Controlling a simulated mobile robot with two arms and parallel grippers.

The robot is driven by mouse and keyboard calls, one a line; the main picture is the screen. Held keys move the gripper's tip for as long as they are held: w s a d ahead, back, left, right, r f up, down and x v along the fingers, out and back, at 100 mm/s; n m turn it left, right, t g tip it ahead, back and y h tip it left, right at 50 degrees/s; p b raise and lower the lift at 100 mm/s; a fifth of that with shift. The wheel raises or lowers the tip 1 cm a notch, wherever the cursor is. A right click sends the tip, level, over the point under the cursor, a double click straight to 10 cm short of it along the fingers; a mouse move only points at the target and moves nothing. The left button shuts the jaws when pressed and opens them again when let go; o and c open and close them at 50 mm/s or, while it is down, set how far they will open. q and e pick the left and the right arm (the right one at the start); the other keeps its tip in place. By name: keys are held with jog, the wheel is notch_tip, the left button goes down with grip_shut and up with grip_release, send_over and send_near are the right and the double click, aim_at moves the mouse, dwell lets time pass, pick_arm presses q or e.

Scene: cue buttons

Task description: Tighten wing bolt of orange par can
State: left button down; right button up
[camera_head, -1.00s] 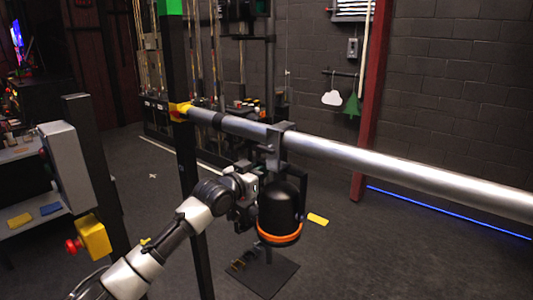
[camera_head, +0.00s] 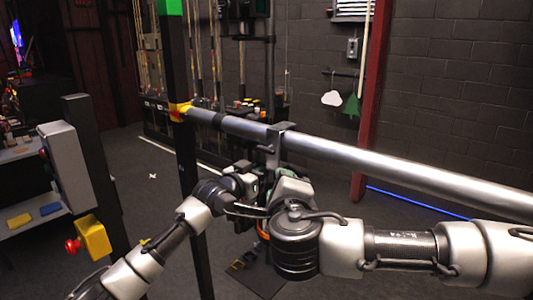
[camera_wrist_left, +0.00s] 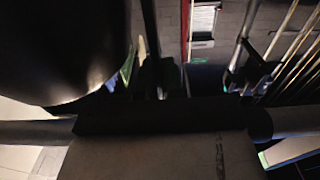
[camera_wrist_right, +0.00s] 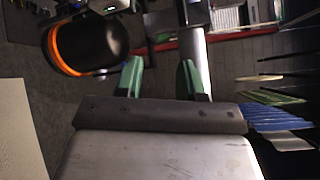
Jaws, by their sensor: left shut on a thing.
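The orange par can, black with an orange rim, hangs below the metal pipe (camera_head: 400,165) from a hook clamp (camera_head: 273,150). My right arm hides most of it in the head view. The right wrist view shows the can (camera_wrist_right: 98,42) at upper left. My left gripper (camera_head: 256,184) is shut at the can's mount; the exact part held is hidden. The can's dark body (camera_wrist_left: 60,45) fills the upper left of the left wrist view. My right gripper (camera_wrist_right: 160,78) is open and empty, its green fingers apart, short of the clamp. I cannot make out the wing bolt.
A black upright post (camera_head: 188,160) stands left of the clamp, with a yellow collar at the pipe. A grey control box with a red knob on yellow (camera_head: 92,238) is at left. A red column (camera_head: 372,100) and brick wall stand behind. The floor at right is open.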

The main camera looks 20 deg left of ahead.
aim_at(266, 152)
jog(key=w+a+r+n, duration=0.1)
jog(key=w+a, duration=0.1)
jog(key=w+a+r+n, duration=0.1)
jog(key=w+n, duration=0.1)
jog(key=w, duration=0.1)
jog(key=w+a+n, duration=0.1)
jog(key=w+a, duration=0.1)
jog(key=w, duration=0.1)
jog(key=shift+a+r+t+y, duration=0.3)
jog(key=shift+a+r+y, duration=0.05)
jog(key=shift+r+y, duration=0.05)
grip_shut()
